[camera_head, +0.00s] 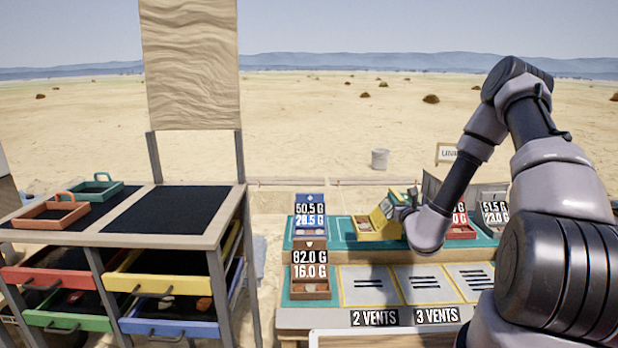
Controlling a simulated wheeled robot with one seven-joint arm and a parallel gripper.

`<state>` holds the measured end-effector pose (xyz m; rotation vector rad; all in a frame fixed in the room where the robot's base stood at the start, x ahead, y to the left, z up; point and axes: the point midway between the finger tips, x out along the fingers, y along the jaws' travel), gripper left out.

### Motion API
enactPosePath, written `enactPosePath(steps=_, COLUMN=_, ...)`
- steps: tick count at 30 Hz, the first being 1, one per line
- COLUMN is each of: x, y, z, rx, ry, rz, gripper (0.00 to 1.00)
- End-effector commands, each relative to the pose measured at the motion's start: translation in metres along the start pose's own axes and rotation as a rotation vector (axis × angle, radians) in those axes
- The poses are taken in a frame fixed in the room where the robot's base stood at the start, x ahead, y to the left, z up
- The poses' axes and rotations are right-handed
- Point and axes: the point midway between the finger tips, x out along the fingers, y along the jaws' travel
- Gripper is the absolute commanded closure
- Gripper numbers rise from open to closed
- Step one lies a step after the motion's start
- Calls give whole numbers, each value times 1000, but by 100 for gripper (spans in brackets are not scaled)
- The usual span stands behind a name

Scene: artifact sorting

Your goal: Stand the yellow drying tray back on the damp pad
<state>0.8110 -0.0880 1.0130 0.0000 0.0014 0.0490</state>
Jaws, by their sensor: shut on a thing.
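The yellow drying tray (384,222) is at my gripper (402,206), over the teal mat of the right-hand bench, and looks tilted. My gripper is shut on it; my wrist hides part of the grip. Small brown pieces show at the tray's left side. I cannot tell whether the tray touches the mat. Two dark pads lie on the left-hand table: the left pad (95,228) carries an orange tray (50,214) and a teal tray (96,187), and the right pad (170,218) is bare. I cannot tell which pad is damp.
A blue bin (310,228) and a brown bin (310,290) with weight readouts stand left of my gripper; a red bin (460,230) stands to its right. Cards (370,286) marked with vents lie in front. Coloured drawers and a tall cloth panel (190,65) belong to the left table.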

Motion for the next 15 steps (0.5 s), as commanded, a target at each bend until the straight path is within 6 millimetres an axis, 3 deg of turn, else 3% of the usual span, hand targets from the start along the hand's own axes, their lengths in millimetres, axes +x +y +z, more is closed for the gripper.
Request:
enactPosePath(steps=9, x=-47, y=-4, z=22, rx=-2, ry=-4, rz=-48, gripper=100)
enactPosePath(steps=15, x=-53, y=-2, z=23, rx=-2, ry=-3, rz=-46, gripper=100)
